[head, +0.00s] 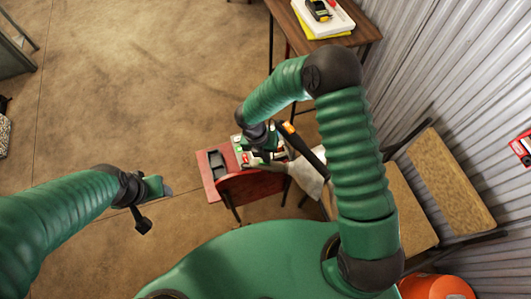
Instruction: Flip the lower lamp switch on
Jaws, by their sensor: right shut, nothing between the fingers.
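A small red table (251,188) stands in front of me, with a light-coloured panel or box (236,145) bearing red parts on its far side. I cannot make out a single lamp switch there or its position. My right gripper (266,156) points down over this panel and is shut and empty. It hides part of the panel, and I cannot tell whether it touches it. My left gripper (158,190) hangs over bare floor left of the red table, well apart from it. Its finger opening is not clear.
A dark object (216,163) lies on the red table's left side. A wooden table (289,22) with a yellow-and-black tool stands at the back. A chair (452,180), an orange bucket (436,288) and a corrugated wall (450,80) are right.

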